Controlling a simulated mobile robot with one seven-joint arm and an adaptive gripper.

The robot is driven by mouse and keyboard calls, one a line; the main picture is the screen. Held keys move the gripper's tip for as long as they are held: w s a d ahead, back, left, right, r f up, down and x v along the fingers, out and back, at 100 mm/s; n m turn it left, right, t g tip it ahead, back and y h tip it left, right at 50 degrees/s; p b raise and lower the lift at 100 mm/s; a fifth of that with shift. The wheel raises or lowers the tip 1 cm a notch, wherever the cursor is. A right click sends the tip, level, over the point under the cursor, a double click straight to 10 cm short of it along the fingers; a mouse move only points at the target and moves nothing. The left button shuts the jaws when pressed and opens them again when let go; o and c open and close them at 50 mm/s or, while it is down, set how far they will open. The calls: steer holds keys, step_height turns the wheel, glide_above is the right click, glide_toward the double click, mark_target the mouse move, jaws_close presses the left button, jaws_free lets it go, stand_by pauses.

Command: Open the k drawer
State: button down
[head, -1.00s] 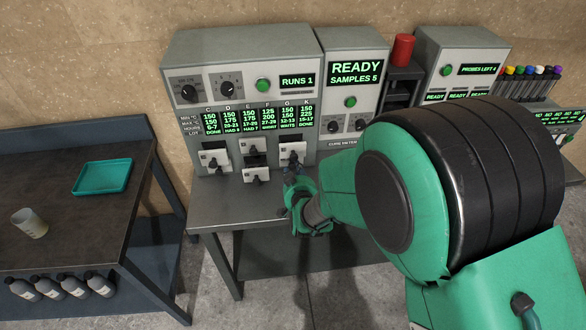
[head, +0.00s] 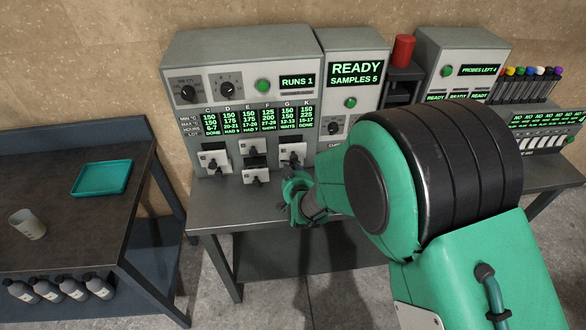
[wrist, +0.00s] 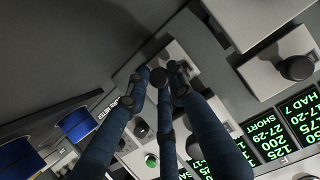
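The press (head: 240,75) has columns C, D, E, F, G and K under its dials, K at the far right. Below stand pale drawer fronts with dark knobs. The rightmost front (head: 293,152) sits below the G and K columns; I cannot read a letter on it. My gripper (head: 293,178) is just below and in front of it. In the wrist view, my dark blue fingers converge by a pale drawer front (wrist: 181,52), with a round black piece between the tips, perhaps its knob. Whether they grip it is unclear.
Other drawers, left (head: 214,160) and middle (head: 255,173), stand close beside. The cure meter (head: 353,75) is to the right. The bench top (head: 225,205) is clear in front. A side table (head: 60,220) holds a teal tray (head: 101,177) and a cup (head: 28,224).

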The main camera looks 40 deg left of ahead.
steer(key=shift+s+d+r, duration=0.1)
steer(key=shift+s+d, duration=1.35)
steer(key=shift+s, duration=0.05)
steer(key=c, duration=1.8)
jaws_free()
steer(key=shift+c, duration=0.2)
steer(key=v, duration=1.2)
steer(key=shift+w+d, duration=0.1)
